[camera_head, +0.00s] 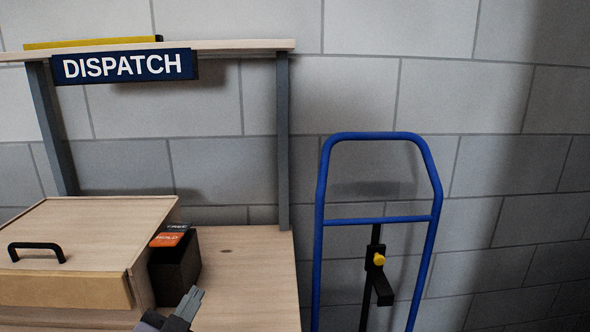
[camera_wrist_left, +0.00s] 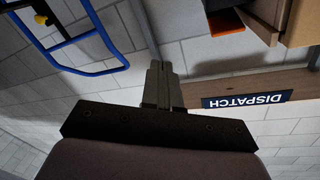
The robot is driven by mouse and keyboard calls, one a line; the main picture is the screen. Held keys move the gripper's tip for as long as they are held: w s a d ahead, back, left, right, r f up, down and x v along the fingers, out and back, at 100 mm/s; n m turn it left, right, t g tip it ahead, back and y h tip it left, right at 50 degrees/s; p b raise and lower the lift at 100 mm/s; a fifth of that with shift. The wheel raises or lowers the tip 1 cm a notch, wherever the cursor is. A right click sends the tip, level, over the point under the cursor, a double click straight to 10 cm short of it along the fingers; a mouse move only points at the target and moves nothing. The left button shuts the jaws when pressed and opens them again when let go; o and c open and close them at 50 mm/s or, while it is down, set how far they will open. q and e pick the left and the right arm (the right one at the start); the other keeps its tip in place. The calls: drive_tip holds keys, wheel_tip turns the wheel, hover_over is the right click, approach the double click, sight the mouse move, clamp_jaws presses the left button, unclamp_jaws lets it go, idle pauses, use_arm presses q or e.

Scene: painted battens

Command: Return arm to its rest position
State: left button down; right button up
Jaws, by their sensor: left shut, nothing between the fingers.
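My left gripper (camera_head: 190,302) shows at the bottom of the head view, in front of the bench and just below the black box. In the left wrist view, its two fingers (camera_wrist_left: 157,70) are together with nothing between them. The rest of my left arm is mostly out of the head view. My right gripper is in neither view.
A wooden bench (camera_head: 250,270) carries a lidded wooden box (camera_head: 95,225) with a black handle and a black box (camera_head: 176,265) with an orange label. A DISPATCH sign (camera_head: 125,66) hangs from the shelf above. A blue trolley frame (camera_head: 430,220) stands right of the bench.

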use_arm(q)
drive_tip(key=s+a+f+n+g+y, duration=0.4)
drive_tip(key=s+f+g, duration=0.4)
drive_tip(key=f, duration=0.4)
drive_tip(key=s+a+f+g+h, duration=0.1)
drive_tip(key=s+f+g, duration=0.15)
drive_tip(key=s, duration=0.35)
drive_tip(key=s+a+f+n+g, duration=0.1)
drive_tip(key=s+f+g, duration=0.15)
drive_tip(key=s, duration=0.35)
drive_tip(key=s+a+f+g+h, duration=0.1)
drive_tip(key=s+f+g, duration=0.15)
drive_tip(key=s, duration=0.35)
drive_tip(key=w+d+f+t+h+p, duration=0.2)
drive_tip(key=w+d+f+t, duration=0.1)
drive_tip(key=w+f+t, duration=0.4)
drive_tip(key=shift+t, duration=0.45)
